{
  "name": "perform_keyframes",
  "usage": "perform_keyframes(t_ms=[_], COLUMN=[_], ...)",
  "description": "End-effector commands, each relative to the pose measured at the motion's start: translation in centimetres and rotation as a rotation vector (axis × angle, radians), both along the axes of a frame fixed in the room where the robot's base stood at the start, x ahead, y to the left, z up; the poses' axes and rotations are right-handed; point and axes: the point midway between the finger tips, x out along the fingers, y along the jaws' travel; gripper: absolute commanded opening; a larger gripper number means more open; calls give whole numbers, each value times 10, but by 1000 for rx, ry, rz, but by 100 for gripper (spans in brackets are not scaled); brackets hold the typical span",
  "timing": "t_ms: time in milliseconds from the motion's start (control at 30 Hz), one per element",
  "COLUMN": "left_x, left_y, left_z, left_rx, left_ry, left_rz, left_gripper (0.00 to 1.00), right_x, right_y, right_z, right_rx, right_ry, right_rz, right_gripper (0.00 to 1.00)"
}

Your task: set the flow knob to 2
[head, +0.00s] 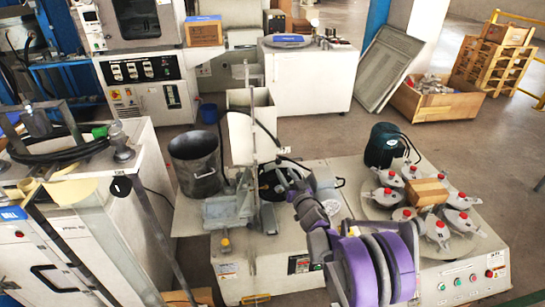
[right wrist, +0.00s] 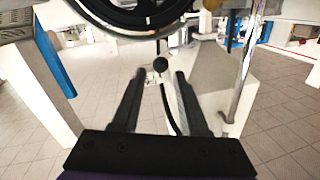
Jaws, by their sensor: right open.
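A small round black knob (right wrist: 160,64) shows in the right wrist view, just beyond and between the fingertips of my right gripper (right wrist: 160,75). The fingers stand apart with nothing held between them. I cannot tell for sure that this is the flow knob, and no scale or number is readable. In the head view my purple right arm reaches from the bottom to the middle machine (head: 235,212), and its gripper (head: 287,177) is small and hard to make out against dark parts. The knob cannot be made out there. My left gripper is not in view.
A large dark ring (right wrist: 135,14) hangs over the fingers in the wrist view. A metal post (right wrist: 243,75) stands to the right. In the head view, a grey pot (head: 194,168) stands left of the machine, and a turntable with red-capped flasks (head: 437,231) is at right.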

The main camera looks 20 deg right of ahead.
Motion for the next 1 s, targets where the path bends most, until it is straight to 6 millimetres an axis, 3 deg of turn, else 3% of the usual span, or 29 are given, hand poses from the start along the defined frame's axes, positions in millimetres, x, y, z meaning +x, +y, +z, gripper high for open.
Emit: perform_keyframes(t_ms=[533, 700, 1000], left_x=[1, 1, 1], left_y=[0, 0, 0], left_z=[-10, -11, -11], left_rx=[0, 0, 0], left_ry=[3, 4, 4], left_rz=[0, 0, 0], left_gripper=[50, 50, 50], right_x=[90, 102, 103], right_y=[-4, -5, -5], right_z=[0, 1, 2], right_rx=[1, 0, 0], right_ry=[0, 1, 1], right_rz=[-1, -1, -1], right_gripper=[44, 44, 42])
